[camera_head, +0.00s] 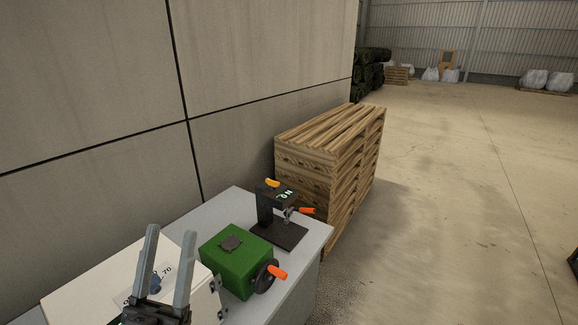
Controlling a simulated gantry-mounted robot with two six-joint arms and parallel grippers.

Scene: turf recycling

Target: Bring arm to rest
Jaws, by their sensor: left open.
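My left gripper (165,272) shows at the bottom left with two upright grey fingers standing apart. It is open, and nothing shows between its fingers except the white box behind them. It appears in front of a white box (95,276) with a printed label and a blue knob; whether it touches the box I cannot tell. My right gripper is not in view.
A grey table (318,233) carries the white box, a green box (222,262) with an orange-handled wheel, and a black stand device (267,208) with orange handles. Stacked wooden pallets (305,175) stand behind. A concrete wall is at left; open floor lies right.

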